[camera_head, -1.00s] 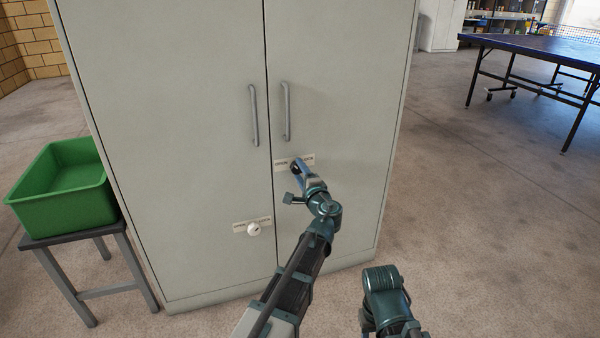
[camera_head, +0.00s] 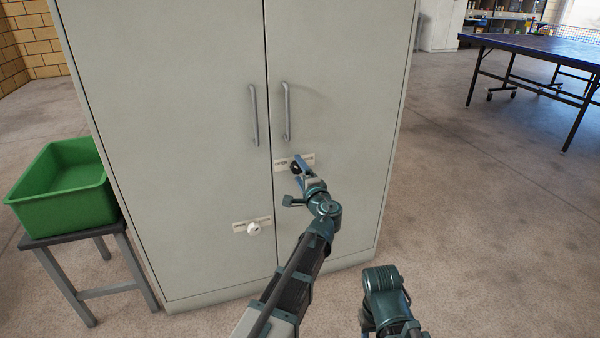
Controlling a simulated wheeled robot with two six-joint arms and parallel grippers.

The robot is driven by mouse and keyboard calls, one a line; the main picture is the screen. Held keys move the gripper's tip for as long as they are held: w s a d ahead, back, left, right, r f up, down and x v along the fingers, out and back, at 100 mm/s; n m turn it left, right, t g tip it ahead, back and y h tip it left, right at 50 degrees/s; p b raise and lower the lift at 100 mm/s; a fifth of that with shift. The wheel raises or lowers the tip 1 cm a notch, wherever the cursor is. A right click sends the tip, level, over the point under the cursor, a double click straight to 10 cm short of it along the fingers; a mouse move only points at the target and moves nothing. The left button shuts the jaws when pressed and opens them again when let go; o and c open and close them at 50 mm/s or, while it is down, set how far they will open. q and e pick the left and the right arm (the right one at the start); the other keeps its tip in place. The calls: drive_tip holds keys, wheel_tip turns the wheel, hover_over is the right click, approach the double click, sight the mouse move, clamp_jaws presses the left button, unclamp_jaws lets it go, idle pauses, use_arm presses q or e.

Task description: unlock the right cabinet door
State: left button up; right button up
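The cabinet's right door (camera_head: 340,110) is closed, flush with the left door (camera_head: 170,120). A small dark knob (camera_head: 295,168) sits on the right door below its handle, on a pale label plate (camera_head: 280,164) whose left word reads OPEN. My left gripper (camera_head: 302,166) is at this knob, with a bluish finger slanting across its right side. The gripper covers part of the knob and plate, so I cannot tell whether the fingers are closed on it. My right arm shows at the bottom right, but its gripper is out of view.
Two vertical handles (camera_head: 253,115) (camera_head: 286,112) flank the door seam. A green bin (camera_head: 65,205) stands on a small table (camera_head: 75,238) at left. Floor right of the cabinet is clear up to a table-tennis table (camera_head: 540,50).

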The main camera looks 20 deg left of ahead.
use_arm(q)
drive_tip(key=v, duration=1.4)
drive_tip(key=shift+w, duration=0.1)
